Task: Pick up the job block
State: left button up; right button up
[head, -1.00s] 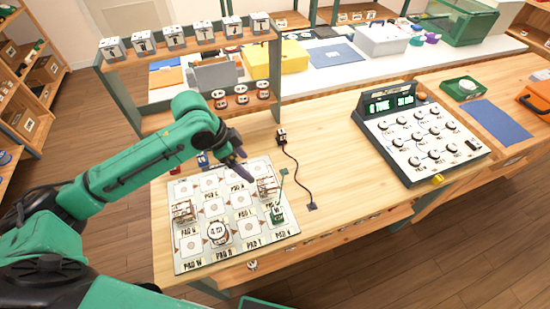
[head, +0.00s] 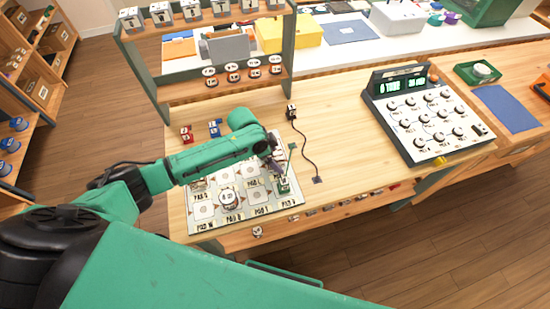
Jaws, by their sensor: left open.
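No block can be singled out by label as the job block. A pad board (head: 181,224) with labelled pads lies at the front left of the wooden table. A green piece with a thin upright rod (head: 285,187) stands at the board's right edge. A round white piece (head: 229,199) sits near its middle. My left gripper (head: 277,167) is open over the board's right side, close to the green piece; I cannot tell if they touch. My arm hides the back left of the board. My right gripper is out of view.
A red block (head: 187,134) and a blue block (head: 215,128) stand behind my left arm. A small dark device (head: 291,111) trails a cord. A console with dials (head: 434,143) is on the right. A shelf rack (head: 190,91) holds several white blocks (head: 191,10). The table between cord and console is clear.

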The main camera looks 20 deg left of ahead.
pick_arm(q)
grip_shut()
